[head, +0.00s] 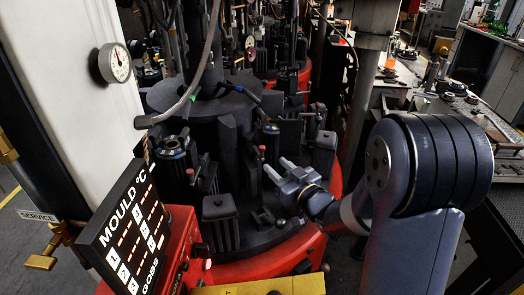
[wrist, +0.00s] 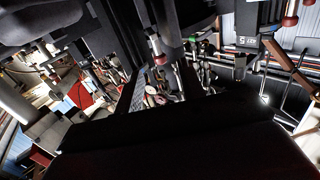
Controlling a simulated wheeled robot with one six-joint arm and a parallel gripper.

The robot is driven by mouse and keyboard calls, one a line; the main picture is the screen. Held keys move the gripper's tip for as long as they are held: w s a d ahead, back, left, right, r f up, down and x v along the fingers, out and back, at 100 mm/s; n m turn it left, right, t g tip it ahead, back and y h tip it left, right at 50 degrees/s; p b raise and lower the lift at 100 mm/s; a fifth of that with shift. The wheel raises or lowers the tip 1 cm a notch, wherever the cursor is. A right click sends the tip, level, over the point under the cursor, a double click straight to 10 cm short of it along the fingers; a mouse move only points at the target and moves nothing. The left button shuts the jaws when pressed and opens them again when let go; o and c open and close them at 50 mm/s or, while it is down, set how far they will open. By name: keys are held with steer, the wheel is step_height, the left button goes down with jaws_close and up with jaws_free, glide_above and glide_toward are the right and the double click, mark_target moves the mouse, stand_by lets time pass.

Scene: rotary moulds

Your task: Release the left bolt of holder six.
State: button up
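My gripper (head: 279,167) is in the middle of the head view, low among the dark mould holders. Its two grey fingers point up and left, apart, with nothing seen between them. Red-tipped bolts stand near it: one (head: 262,150) just behind and left of the fingers, one (head: 190,172) further left. In the wrist view, one red-tipped bolt (wrist: 160,58) hangs near the middle and another (wrist: 290,20) at the upper right. A holder label (wrist: 245,41) there seems to read 5. No label reading six is legible, so I cannot tell which bolt is holder six's left one.
The dark moulds ring a black central column (head: 205,100) on a red round base (head: 245,270). A mould temperature display (head: 125,235) stands at the lower left, and a yellow block (head: 260,285) at the front. A workbench (head: 480,115) is at the right. Room between the holders is tight.

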mark_target(263, 152)
steer(key=p+x, duration=0.2)
steer(key=x, duration=0.6)
steer(key=shift+w+a, duration=0.1)
steer(key=shift+w, duration=0.3)
steer(key=shift+c, duration=0.6)
jaws_close()
